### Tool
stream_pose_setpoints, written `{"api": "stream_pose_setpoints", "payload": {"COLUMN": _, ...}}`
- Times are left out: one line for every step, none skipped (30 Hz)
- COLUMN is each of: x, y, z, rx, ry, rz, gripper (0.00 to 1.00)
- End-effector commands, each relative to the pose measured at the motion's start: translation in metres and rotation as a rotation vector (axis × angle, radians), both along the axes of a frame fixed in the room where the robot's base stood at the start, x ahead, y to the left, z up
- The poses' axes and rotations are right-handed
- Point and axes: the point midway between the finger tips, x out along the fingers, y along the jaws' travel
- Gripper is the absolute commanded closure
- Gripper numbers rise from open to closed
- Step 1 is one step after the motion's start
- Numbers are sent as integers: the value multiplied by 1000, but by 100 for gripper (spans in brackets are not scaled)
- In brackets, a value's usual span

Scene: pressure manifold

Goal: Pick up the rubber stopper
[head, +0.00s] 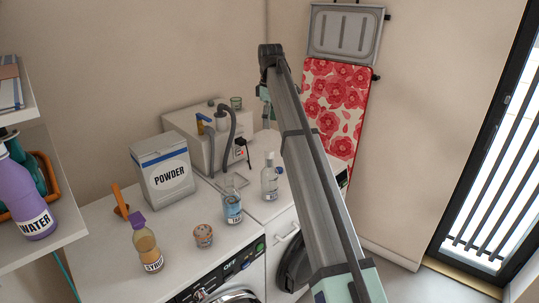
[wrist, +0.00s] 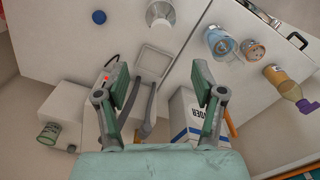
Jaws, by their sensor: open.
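No thing in view is clearly a rubber stopper. The nearest in size is a small round blue piece (head: 279,170) on the white top beside a clear bottle (head: 269,183); I cannot tell if it is a stopper or a cap. In the wrist view the blue piece (wrist: 99,17) lies at the upper left, apart from the clear bottle (wrist: 160,14). My gripper (wrist: 160,80) is open and empty, its fingers spread above the counter and the machine. In the head view my arm hides most of it.
A white machine (head: 183,125) with grey hoses stands at the back, a glass jar (head: 236,102) on top. A powder box (head: 163,172), a blue-labelled glass (head: 232,207), a small patterned jar (head: 203,235) and a purple-capped bottle (head: 148,246) stand on the white tops. A shelf is at left.

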Motion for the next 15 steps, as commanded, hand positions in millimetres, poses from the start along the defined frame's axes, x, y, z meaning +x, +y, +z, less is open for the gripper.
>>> {"api": "stream_pose_setpoints", "payload": {"x": -3, "y": -1, "z": -10, "rx": 0, "ry": 3, "rz": 0, "gripper": 32}}
{"api": "stream_pose_setpoints", "payload": {"x": -3, "y": -1, "z": -16, "rx": 0, "ry": 3, "rz": -1, "gripper": 32}}
{"api": "stream_pose_setpoints", "payload": {"x": -2, "y": -1, "z": -24, "rx": -1, "ry": 2, "rz": -1, "gripper": 32}}
{"api": "stream_pose_setpoints", "payload": {"x": -3, "y": -1, "z": -30, "rx": 0, "ry": 3, "rz": -1, "gripper": 32}}
{"api": "stream_pose_setpoints", "payload": {"x": -3, "y": -1, "z": -36, "rx": 0, "ry": 3, "rz": -1, "gripper": 32}}
{"api": "stream_pose_setpoints", "payload": {"x": -2, "y": -1, "z": -43, "rx": -1, "ry": 2, "rz": -1, "gripper": 32}}
{"api": "stream_pose_setpoints", "payload": {"x": -2, "y": 0, "z": -49, "rx": 0, "ry": 2, "rz": -1, "gripper": 32}}
{"api": "stream_pose_setpoints", "payload": {"x": -2, "y": 0, "z": -54, "rx": -1, "ry": 2, "rz": -2, "gripper": 32}}
{"api": "stream_pose_setpoints", "payload": {"x": -2, "y": 0, "z": -60, "rx": 0, "ry": 2, "rz": -2, "gripper": 32}}
{"api": "stream_pose_setpoints", "payload": {"x": -2, "y": 0, "z": -64, "rx": 0, "ry": 2, "rz": -2, "gripper": 32}}
{"api": "stream_pose_setpoints", "payload": {"x": -1, "y": 0, "z": -68, "rx": 0, "ry": 1, "rz": -2, "gripper": 32}}
{"api": "stream_pose_setpoints", "payload": {"x": -1, "y": 0, "z": -73, "rx": 0, "ry": 1, "rz": -2, "gripper": 32}}
{"api": "stream_pose_setpoints", "payload": {"x": -1, "y": 0, "z": -75, "rx": 0, "ry": 1, "rz": -2, "gripper": 32}}
{"api": "stream_pose_setpoints", "payload": {"x": -1, "y": 0, "z": -77, "rx": 0, "ry": 1, "rz": -2, "gripper": 32}}
{"api": "stream_pose_setpoints", "payload": {"x": -1, "y": 0, "z": -80, "rx": 0, "ry": 1, "rz": -2, "gripper": 32}}
